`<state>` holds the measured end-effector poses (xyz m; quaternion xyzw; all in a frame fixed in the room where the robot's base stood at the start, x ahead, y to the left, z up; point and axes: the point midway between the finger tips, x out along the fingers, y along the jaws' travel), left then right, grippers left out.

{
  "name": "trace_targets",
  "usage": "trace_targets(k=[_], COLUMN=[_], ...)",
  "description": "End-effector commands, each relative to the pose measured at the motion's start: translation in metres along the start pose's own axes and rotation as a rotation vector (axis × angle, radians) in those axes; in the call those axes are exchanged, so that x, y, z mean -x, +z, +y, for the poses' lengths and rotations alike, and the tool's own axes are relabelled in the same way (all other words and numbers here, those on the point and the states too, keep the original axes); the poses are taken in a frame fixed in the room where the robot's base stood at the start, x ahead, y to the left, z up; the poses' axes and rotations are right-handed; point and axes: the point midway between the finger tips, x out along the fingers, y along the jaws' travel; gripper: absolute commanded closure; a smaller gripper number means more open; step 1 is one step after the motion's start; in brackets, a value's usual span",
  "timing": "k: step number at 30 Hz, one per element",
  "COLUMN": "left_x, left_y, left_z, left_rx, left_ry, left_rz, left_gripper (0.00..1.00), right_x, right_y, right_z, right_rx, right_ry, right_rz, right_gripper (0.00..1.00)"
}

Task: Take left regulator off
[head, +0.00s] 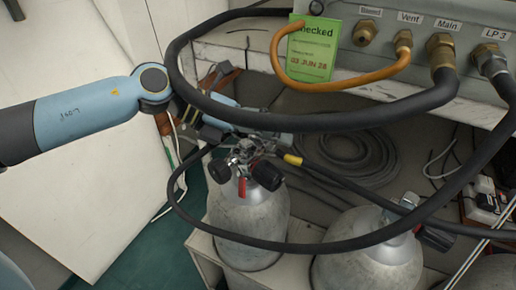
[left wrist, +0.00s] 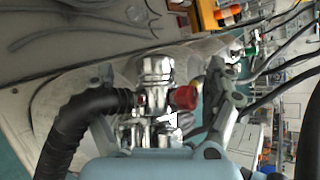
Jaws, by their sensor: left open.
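The left regulator (head: 243,152) sits on the valve at the top of the left grey cylinder (head: 248,222) in the head view. Black knobs and a red tag or part show beside it. My left gripper (head: 240,140) is at the regulator, partly hidden by a black hose. In the left wrist view the chrome regulator and valve body (left wrist: 155,72) lies between the spread fingers of my open left gripper (left wrist: 160,95). A red knob (left wrist: 184,97) shows close to one finger. I cannot tell whether the fingers touch the metal. My right gripper is not in view.
A thick black hose (head: 330,122) arches in front of my left arm. The panel (head: 455,22) carries labelled brass fittings, an orange hose (head: 340,84) and a green tag (head: 314,48). A second cylinder (head: 370,255) stands to the right. Coiled hose (head: 350,160) lies behind.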

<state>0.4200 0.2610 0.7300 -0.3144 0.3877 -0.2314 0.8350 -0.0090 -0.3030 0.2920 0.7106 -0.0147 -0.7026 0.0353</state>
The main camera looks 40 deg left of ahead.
Motion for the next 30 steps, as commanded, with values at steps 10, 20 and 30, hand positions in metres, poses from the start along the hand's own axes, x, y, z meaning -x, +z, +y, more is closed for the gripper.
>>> trace_targets(k=[10,20,30], left_x=[0.001,0.001,0.001], left_y=[0.0,0.0,0.001], left_z=[-0.001,0.0,-0.002], left_rx=[0.0,0.0,0.0], left_ry=[0.0,0.0,-0.003], left_rz=[0.0,0.0,-0.002], left_gripper=[0.44,0.87,1.0], right_x=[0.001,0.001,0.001], right_y=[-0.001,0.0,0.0], right_z=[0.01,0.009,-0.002], right_rx=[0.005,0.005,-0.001], right_ry=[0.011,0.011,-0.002], right_rz=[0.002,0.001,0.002], right_gripper=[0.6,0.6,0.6])
